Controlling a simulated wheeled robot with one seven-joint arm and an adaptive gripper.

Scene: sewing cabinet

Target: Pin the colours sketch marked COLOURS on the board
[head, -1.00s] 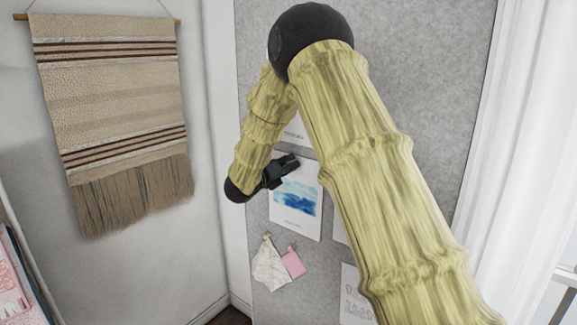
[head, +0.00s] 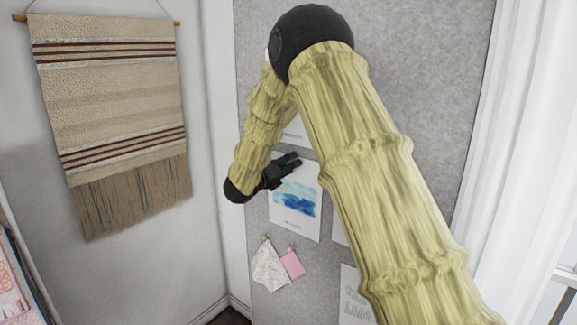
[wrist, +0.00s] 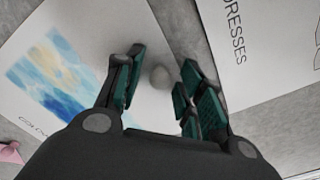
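The colours sketch (wrist: 62,72), a white sheet with a blue and yellow wash, lies against the grey board; its lettering starts "COLO" and the rest is hidden by my gripper. In the head view the sketch (head: 297,205) hangs upright on the board, its top partly behind my gripper (head: 291,160). In the wrist view my gripper (wrist: 162,62) is open, its teal-padded fingers apart near the sheet's edge. A small round grey knob (wrist: 160,77), perhaps a pin head, shows between the fingers; I cannot tell whether they touch it.
A sheet marked "DRESSES" (wrist: 262,45) is on the board (head: 430,90) beside the sketch. A pale cloth swatch (head: 268,266) and a pink one (head: 292,262) hang below it. A woven hanging (head: 110,100) is on the left wall. A white curtain (head: 520,150) stands right.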

